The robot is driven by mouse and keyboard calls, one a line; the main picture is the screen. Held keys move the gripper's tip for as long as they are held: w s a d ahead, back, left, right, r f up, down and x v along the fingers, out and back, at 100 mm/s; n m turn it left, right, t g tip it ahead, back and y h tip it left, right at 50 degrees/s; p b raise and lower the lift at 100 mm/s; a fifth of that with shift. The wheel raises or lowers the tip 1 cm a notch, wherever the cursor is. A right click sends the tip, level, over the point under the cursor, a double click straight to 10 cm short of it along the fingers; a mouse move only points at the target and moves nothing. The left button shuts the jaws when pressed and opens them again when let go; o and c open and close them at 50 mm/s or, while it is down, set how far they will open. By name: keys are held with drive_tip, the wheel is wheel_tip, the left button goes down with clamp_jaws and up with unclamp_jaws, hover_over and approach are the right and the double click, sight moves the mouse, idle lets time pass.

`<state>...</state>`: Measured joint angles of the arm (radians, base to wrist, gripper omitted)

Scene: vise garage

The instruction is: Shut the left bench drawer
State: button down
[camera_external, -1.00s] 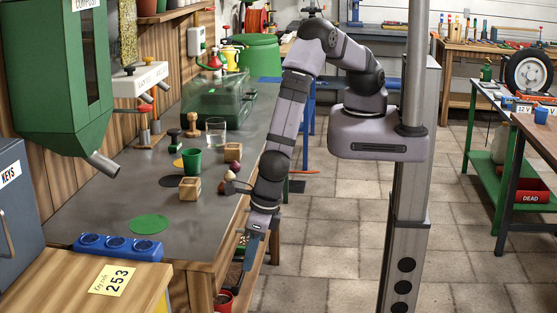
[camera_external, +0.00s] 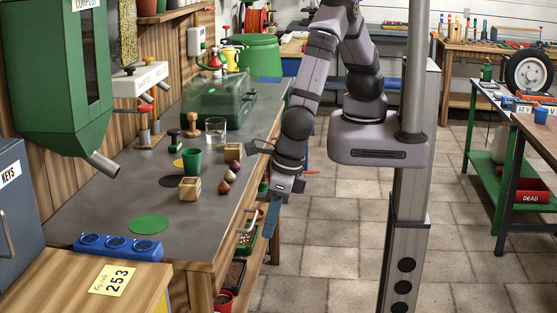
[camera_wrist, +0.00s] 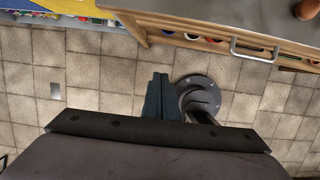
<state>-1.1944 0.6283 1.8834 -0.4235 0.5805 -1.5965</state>
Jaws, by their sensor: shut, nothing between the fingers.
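My gripper (camera_external: 269,228) points down beside the wooden front of the workbench, over the floor. Its blue-grey fingers are together and empty; they also show in the wrist view (camera_wrist: 160,82). A drawer's metal bar handle (camera_external: 248,228) shows just left of the fingers, and it also shows on the bench front in the wrist view (camera_wrist: 254,52). The fingers look apart from the handle in the wrist view. My arm and gripper hide part of the bench front. I cannot tell how far out the drawer stands, or whether another drawer lies behind my arm.
The grey benchtop (camera_external: 95,205) carries small wooden blocks, a green cup (camera_external: 191,162), a glass (camera_external: 215,132) and dark bulbs near its front edge. A lower shelf holds a red pot (camera_external: 223,300) and trays. The tiled floor (camera_external: 320,250) right of the bench is clear.

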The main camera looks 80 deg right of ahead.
sight(220, 271)
drive_tip(key=s+a+f+n+t+b, duration=0.1)
drive_tip(key=s+f+n+b, duration=0.2)
drive_tip(key=s+f+b, duration=0.55)
drive_tip(key=s+f+n+t+b, duration=0.1)
drive_tip(key=s+f+n+b, duration=0.2)
drive_tip(key=f+b, duration=1)
drive_tip(key=s+a+f+n+t+b, duration=0.1)
drive_tip(key=s+f+n+b, duration=0.2)
drive_tip(key=s+f+b, duration=0.55)
drive_tip(key=w+r+m+t, duration=0.9)
drive_tip(key=w+r+t, duration=0.3)
drive_tip(key=r, duration=0.5)
drive_tip(key=shift+w+a+r, duration=0.35)
drive_tip(key=shift+w, duration=0.75)
drive_tip(key=w, duration=1.4)
